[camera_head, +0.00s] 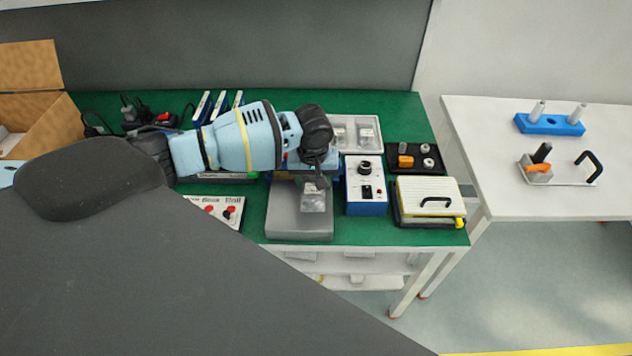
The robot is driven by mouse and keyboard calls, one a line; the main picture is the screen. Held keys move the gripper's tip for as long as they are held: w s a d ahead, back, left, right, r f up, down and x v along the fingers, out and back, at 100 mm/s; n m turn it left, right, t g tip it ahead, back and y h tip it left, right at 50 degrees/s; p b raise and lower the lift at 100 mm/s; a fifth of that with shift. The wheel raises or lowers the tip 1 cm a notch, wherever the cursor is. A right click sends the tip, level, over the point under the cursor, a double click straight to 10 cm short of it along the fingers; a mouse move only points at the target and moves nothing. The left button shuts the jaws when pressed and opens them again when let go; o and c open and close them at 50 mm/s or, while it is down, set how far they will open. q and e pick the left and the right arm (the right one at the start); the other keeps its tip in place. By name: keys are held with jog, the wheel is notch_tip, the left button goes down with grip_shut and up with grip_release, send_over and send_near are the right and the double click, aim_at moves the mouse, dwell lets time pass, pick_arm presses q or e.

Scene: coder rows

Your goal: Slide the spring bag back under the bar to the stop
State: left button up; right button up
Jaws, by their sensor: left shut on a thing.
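The spring bag (313,203) is a small clear bag with greyish contents. It is over the grey plate (290,228) at the front of a blue machine (292,160). My left gripper (316,184) comes in from the left and is shut on the bag's far end. Whether the bag rests on the plate or hangs just above it, I cannot tell. The bar and the stop are mostly hidden behind my left gripper and wrist. My right gripper is not in view.
A blue-and-white control box (366,185) stands close right of the plate. Right of it are a cream-lidded case (428,198) and a black tray (416,159). A clear tray (356,133) with small bags is behind. A white switch panel (217,211) lies left.

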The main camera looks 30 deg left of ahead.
aim_at(313, 183)
pick_arm(q)
jog(key=shift+w+a, duration=0.1)
jog(key=shift+a, duration=0.05)
jog(key=shift+r, duration=0.1)
jog(key=o, duration=1.1)
jog(key=shift+c, duration=0.2)
jog(key=shift+r, duration=0.2)
jog(key=r, duration=0.4)
jog(key=r+p, duration=0.1)
jog(key=r, duration=0.1)
jog(key=shift+s+d, duration=0.2)
jog(key=shift+s, duration=0.1)
jog(key=shift+s+r, duration=0.1)
jog(key=shift+r, duration=0.55)
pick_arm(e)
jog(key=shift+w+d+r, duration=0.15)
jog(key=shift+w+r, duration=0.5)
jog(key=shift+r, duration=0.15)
